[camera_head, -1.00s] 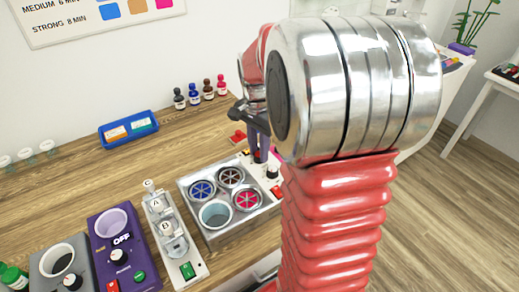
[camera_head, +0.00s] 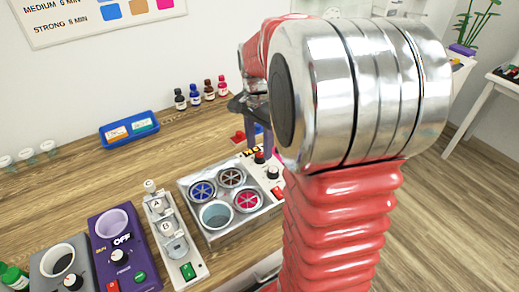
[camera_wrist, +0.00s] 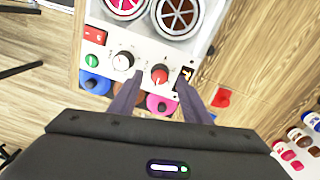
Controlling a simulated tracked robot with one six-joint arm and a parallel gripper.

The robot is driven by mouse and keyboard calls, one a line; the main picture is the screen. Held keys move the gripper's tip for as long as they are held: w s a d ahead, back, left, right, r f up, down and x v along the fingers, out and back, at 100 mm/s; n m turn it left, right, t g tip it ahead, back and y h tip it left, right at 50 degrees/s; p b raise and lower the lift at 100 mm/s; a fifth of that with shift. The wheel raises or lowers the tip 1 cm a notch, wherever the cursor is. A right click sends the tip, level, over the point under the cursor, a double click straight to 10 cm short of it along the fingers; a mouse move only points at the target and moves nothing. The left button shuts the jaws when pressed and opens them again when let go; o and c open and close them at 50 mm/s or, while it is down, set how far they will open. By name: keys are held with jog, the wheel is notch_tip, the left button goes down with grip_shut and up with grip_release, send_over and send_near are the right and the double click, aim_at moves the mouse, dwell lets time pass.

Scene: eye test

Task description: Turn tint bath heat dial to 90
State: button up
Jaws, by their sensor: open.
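The tint bath (camera_head: 186,213) is a grey box on the bench holding blue, brown and pink wheel-like inserts and one open teal-grey well. Its white control panel also shows in the wrist view (camera_wrist: 140,45). It carries a red-topped dial (camera_wrist: 159,73), a black dial with a white scale (camera_wrist: 122,61), a green button (camera_wrist: 92,61) and a small dark display (camera_wrist: 187,75). Dial labels and display digits are too small to read. My gripper (camera_wrist: 160,79) is open, its fingertips on either side of the red-topped dial in the picture. Contact cannot be told. My arm partly hides it in the head view.
Coloured lids, including a blue one (camera_wrist: 95,83) and a pink one (camera_wrist: 160,104), lie beside the panel. Small bottles (camera_head: 195,97) and a blue tray (camera_head: 129,129) stand behind.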

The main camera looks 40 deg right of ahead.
aim_at(258, 153)
notch_tip(258, 153, up, 12)
jog(key=shift+w+f, duration=0.2)
jog(key=shift+f, duration=0.05)
dwell(0.6)
jog(key=s+a+f+n+t, duration=0.2)
jog(key=s+a+n+t, duration=0.1)
jog(key=s+a+n, duration=0.4)
jog(key=s+a+f+n+t, duration=0.2)
jog(key=s+a+n, duration=0.5)
jog(key=a, duration=0.6)
jog(key=shift+f+n+t, duration=0.4)
jog(key=shift+n+t, duration=0.1)
jog(key=shift+n, duration=0.6)
